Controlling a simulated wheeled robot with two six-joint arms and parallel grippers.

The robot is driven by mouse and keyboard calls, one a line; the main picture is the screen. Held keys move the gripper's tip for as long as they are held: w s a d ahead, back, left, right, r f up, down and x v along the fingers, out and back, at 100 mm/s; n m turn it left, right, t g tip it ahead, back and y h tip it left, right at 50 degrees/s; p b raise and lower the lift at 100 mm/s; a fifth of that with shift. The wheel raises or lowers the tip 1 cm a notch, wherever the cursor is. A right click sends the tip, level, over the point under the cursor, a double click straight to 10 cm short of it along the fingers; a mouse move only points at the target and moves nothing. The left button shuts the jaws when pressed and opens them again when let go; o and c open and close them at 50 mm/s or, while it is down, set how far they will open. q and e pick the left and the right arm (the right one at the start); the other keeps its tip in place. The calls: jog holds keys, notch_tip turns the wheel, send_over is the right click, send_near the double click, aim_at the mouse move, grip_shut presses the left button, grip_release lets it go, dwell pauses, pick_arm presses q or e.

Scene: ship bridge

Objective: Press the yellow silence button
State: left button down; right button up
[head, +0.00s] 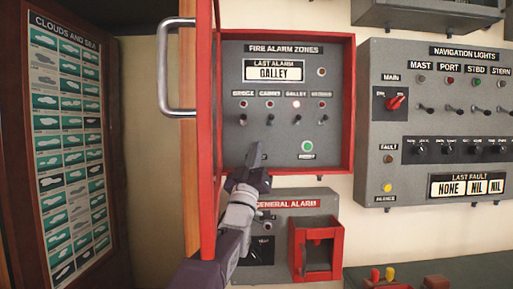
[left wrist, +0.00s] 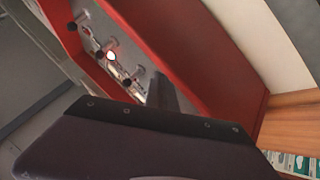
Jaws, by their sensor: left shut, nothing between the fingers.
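The yellow silence button (head: 388,187) is at the lower left of the grey navigation lights panel (head: 440,58), below the fault lamp (head: 388,159). My left gripper (head: 254,154) is shut and empty. In the head view it shows in front of the lower left of the fire alarm panel (head: 237,138), well left of the yellow button. Its fingers (left wrist: 163,95) also show in the left wrist view, with the fire alarm panel's switches beyond them. The yellow button does not show in the left wrist view. My right gripper is not in view.
The fire alarm box's red door (head: 206,130) stands open at the left of my gripper. A general alarm box (head: 275,193) with a red holder (head: 335,235) is below. Bare wall separates the two upper panels. Red and yellow items stand at the bottom right.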

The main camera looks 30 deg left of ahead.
pick_arm(q)
jog(key=shift+s+d+f+b, duration=0.25)
jog(key=shift+s+b, duration=0.2)
jog(key=shift+b, duration=0.3)
jog(key=shift+s+d, duration=0.1)
jog(key=shift+s, duration=0.1)
jog(key=shift+r, duration=0.15)
jog(key=shift+d, duration=0.1)
jog(key=s+d+b, duration=0.1)
jog(key=s+b, duration=0.1)
jog(key=s, duration=0.1)
jog(key=s+d+b, duration=0.1)
jog(key=shift+s+d+b, duration=0.15)
jog(key=shift+d+b, duration=0.15)
jog(key=shift+b, duration=0.1)
dwell(0.3)
